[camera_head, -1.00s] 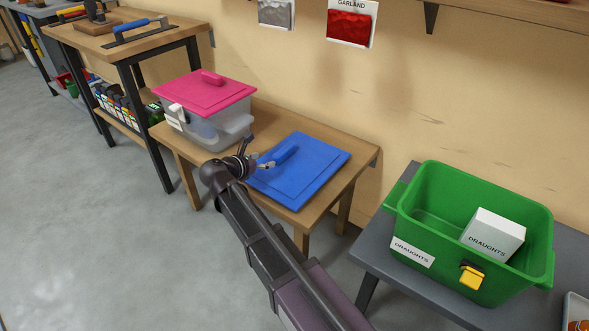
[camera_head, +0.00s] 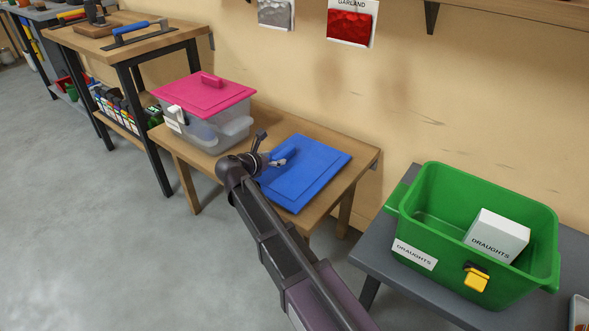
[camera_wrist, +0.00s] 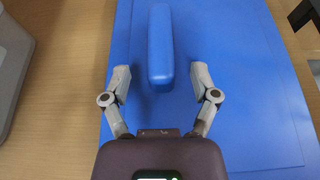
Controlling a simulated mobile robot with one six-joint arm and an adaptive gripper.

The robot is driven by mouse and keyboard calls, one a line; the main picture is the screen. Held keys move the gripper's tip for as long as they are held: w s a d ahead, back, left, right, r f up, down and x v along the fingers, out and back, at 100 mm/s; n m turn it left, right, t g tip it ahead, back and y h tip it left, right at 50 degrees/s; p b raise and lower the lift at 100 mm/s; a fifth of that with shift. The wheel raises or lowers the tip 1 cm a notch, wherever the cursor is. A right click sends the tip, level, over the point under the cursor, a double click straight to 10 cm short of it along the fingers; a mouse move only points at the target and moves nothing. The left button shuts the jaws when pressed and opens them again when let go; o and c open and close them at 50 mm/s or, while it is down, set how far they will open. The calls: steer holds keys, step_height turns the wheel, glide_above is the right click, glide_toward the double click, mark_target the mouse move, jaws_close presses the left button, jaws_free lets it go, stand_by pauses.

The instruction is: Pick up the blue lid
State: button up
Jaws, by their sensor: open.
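The blue lid (camera_head: 308,176) lies flat on the low wooden table, with its raised blue handle facing up. In the wrist view the lid (camera_wrist: 250,110) fills the middle and right, and its handle (camera_wrist: 160,45) runs lengthwise away from me. My gripper (camera_head: 280,162) is over the lid near the handle's near end. In the wrist view my gripper (camera_wrist: 161,80) is open, with one finger on each side of the handle's line and the near end of the handle between the fingertips. Whether the fingers touch the lid cannot be told.
A clear box with a pink lid (camera_head: 204,93) stands left of the blue lid on the wooden table (camera_head: 335,196). A green crate (camera_head: 415,232) holding a white draughts box (camera_head: 497,237) stands on a grey table at right. The wall is close behind.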

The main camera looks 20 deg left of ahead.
mark_target(296, 164)
steer(key=shift+b+x, duration=0.45)
steer(key=shift+x, duration=1.05)
jaws_close()
